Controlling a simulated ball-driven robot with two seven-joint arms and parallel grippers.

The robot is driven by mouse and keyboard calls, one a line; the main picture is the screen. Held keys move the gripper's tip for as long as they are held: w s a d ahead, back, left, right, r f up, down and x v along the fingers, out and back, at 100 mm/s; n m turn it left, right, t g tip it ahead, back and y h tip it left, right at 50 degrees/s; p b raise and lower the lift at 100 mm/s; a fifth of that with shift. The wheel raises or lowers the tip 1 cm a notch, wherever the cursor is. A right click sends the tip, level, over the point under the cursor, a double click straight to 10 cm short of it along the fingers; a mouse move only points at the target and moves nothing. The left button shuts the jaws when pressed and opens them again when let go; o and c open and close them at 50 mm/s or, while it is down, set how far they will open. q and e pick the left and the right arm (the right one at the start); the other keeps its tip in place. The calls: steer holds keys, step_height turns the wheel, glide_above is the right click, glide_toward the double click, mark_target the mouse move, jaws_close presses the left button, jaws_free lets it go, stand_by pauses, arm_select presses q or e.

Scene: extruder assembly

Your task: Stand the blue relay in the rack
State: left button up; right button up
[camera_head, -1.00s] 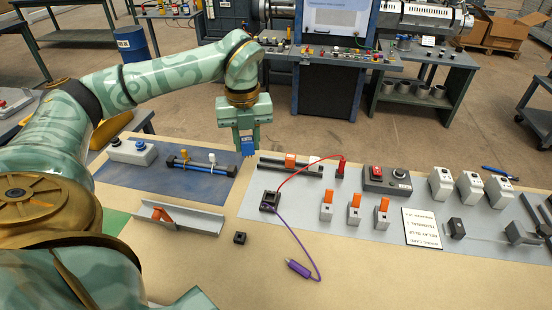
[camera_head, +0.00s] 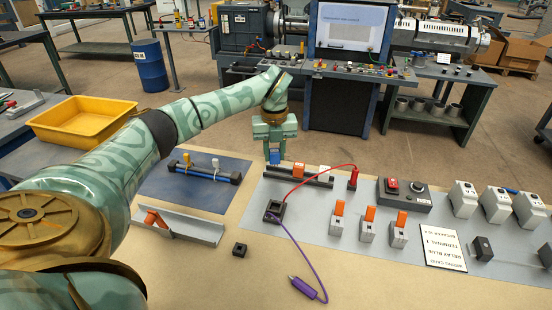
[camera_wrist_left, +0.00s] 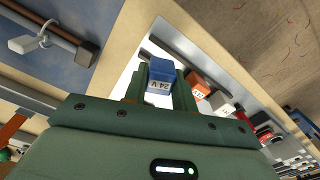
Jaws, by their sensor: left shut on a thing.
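The blue relay (camera_head: 274,157) hangs from my left gripper (camera_head: 274,146), which is shut on it. In the left wrist view the relay (camera_wrist_left: 159,76), with a "24 V" label, sits between the fingers. The rack (camera_head: 322,184) is a long dark rail on the grey mat. It carries an orange relay (camera_head: 298,169) and a white relay (camera_head: 324,173); both also show in the left wrist view, beside the blue one. The blue relay is at or above the rack's left end; whether it touches is unclear. My right gripper is not in view.
A black socket (camera_head: 274,211) with red and purple leads sits in front of the rack. A blue rod fixture (camera_head: 207,172) lies left.

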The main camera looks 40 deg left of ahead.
arm_select(q)
steer(key=shift+f, duration=0.75)
steer(key=shift+r, duration=0.15)
steer(key=shift+f, duration=0.55)
steer(key=o, duration=0.8)
steer(key=shift+o, duration=1)
